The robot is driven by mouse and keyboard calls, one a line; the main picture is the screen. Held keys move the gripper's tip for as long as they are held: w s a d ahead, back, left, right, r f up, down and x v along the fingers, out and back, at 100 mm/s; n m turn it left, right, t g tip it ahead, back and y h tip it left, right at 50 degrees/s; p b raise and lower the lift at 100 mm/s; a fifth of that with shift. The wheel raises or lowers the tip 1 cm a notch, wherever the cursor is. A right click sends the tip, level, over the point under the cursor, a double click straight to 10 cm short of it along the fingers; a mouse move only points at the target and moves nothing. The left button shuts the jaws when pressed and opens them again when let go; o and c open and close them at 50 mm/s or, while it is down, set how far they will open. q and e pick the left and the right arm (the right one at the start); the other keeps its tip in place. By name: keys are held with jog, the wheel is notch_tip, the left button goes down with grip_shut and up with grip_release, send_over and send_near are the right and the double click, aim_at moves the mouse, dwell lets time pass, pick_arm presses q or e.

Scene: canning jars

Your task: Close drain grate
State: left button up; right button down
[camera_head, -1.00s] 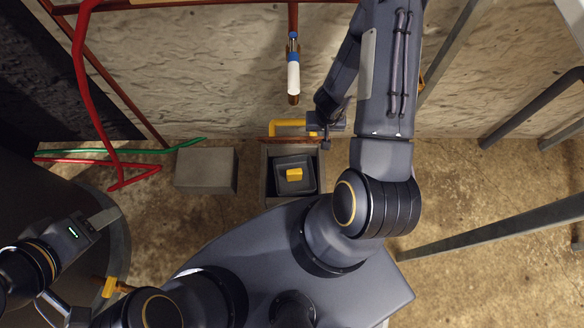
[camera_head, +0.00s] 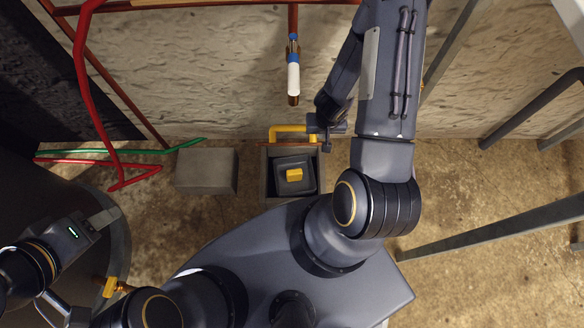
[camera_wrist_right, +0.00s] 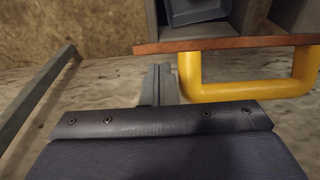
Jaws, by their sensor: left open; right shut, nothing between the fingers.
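The drain grate (camera_head: 284,144) shows as a thin rust-brown edge at the wall side of the drain box, so it seems to stand raised. Its yellow handle (camera_head: 288,129) sticks out toward the wall. In the right wrist view, the brown edge (camera_wrist_right: 225,43) and yellow handle (camera_wrist_right: 235,91) are close by. The grey drain box (camera_head: 268,185) is open and holds a dark block with a yellow top. My right gripper (camera_head: 314,128) is shut and empty beside the handle's right end; its fingers (camera_wrist_right: 160,84) also show; contact is unclear. My left gripper (camera_head: 100,220) is open, far left.
A grey block (camera_head: 206,171) stands left of the drain box. A pipe with a white and blue fitting (camera_head: 293,76) hangs above it. Red and green hoses (camera_head: 85,100) run at left, near a dark barrel. Metal legs (camera_head: 500,228) stand at right.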

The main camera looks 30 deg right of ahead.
notch_tip(320, 180, up, 9)
jog(key=p, duration=0.8)
jog(key=shift+w+d+f, duration=0.2)
jog(key=shift+w, duration=0.15)
jog(key=shift+s, duration=0.1)
